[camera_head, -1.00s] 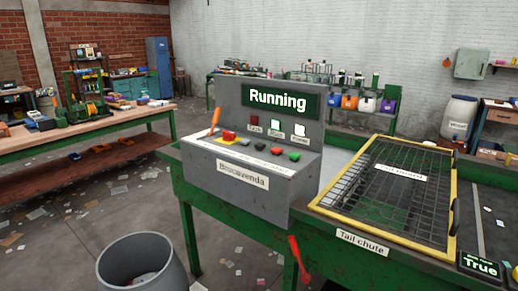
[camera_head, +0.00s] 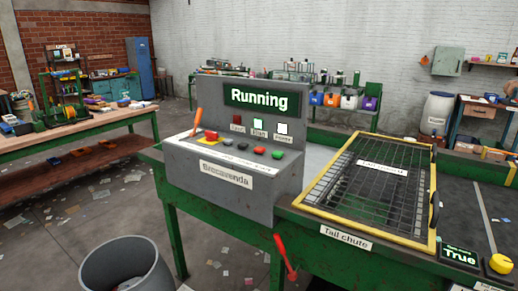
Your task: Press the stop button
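A grey control console (camera_head: 220,190) stands on a green bench, with a lit screen (camera_head: 257,99) reading "Running". On its sloped top, a red button (camera_head: 211,136) sits on a yellow plate at the left. To its right are dark buttons (camera_head: 242,146), a smaller red button (camera_head: 259,150) and a green button (camera_head: 278,154). The small labels beside the buttons are too small to read. An orange-handled lever (camera_head: 198,120) stands at the console's left end. Neither of my grippers is in view.
A yellow-framed mesh guard (camera_head: 372,185) covers the belt right of the console, above a "Tail chute" label (camera_head: 345,237). A red lever (camera_head: 286,257) hangs below the bench edge. A grey bin (camera_head: 125,268) stands at the front left. Open floor lies left of the console.

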